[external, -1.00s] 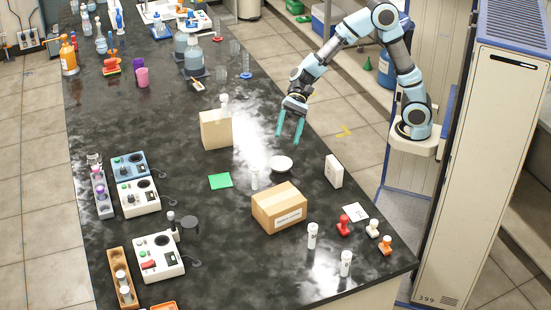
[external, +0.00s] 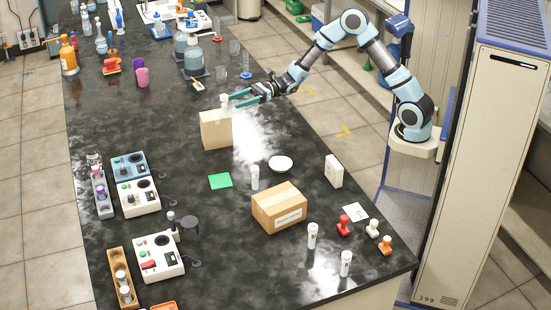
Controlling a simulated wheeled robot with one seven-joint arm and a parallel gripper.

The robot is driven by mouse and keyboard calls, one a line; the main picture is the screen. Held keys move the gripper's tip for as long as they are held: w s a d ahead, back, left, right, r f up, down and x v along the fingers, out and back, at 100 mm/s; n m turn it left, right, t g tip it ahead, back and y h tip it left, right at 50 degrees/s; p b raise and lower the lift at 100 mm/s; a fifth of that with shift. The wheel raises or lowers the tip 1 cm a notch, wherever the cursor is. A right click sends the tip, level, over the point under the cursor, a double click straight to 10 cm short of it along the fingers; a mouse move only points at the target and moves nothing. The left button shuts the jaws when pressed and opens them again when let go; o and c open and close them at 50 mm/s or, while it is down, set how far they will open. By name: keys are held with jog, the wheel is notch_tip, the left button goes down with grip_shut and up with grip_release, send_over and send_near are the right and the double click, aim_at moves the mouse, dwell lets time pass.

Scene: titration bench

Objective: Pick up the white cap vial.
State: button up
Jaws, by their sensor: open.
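A white-capped vial (external: 224,99) shows above the back edge of a small tan box (external: 216,130), which hides its lower part. My gripper (external: 234,100) is open and lies nearly level, its teal fingers pointing left at this vial. The fingertips are just right of the vial; I cannot tell whether they touch or straddle it. Other white-capped vials stand upright: one (external: 255,177) at mid-bench, and two near the front, one (external: 312,235) beside the cardboard carton and one (external: 346,263) farther right.
A cardboard carton (external: 279,208), a white bowl (external: 281,164) and a green pad (external: 220,181) are at mid-bench. A white box (external: 333,171) stands near the right edge. Bottles (external: 194,61) and glass cylinders stand behind my gripper. The dark bench left of the tan box is clear.

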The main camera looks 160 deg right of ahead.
aim_at(221, 119)
jog(key=x, duration=0.3)
jog(key=p+x, duration=0.2)
jog(key=x, duration=0.2)
jog(key=shift+d+r+p, duration=0.1)
jog(key=shift+r+p, duration=0.05)
jog(key=shift+p, duration=0.2)
jog(key=shift+w+d, duration=0.35)
jog(key=shift+w, duration=0.2)
jog(key=shift+c, duration=0.4)
grip_shut()
